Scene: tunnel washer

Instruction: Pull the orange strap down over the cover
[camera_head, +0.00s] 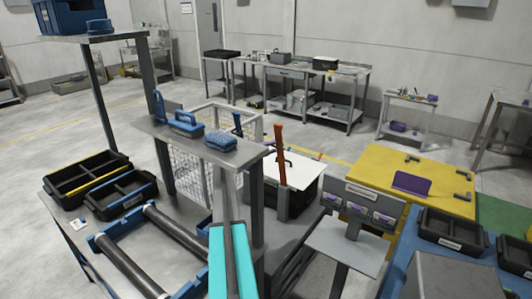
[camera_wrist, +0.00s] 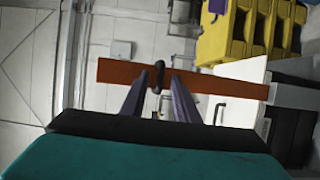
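The orange strap (camera_head: 280,145) stands upright at the near left of a black box (camera_head: 292,200) with a white cover (camera_head: 305,170). In the wrist view the strap (camera_wrist: 120,72) runs across the picture, and the white cover (camera_wrist: 240,72) lies to its right. A small dark handle (camera_wrist: 157,76) sits on the strap. My gripper (camera_wrist: 155,82) is open, its two fingers reaching toward the strap on either side of this handle. I cannot tell whether they touch it. In the head view I cannot make out the fingers clearly.
A raised grey shelf (camera_head: 240,152) with blue brushes stands left of the box. A yellow crate (camera_head: 440,175) with a purple piece stands to the right, behind a grey panel (camera_head: 345,240). Black trays (camera_head: 85,175) lie at the left. Floor behind the box is clear.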

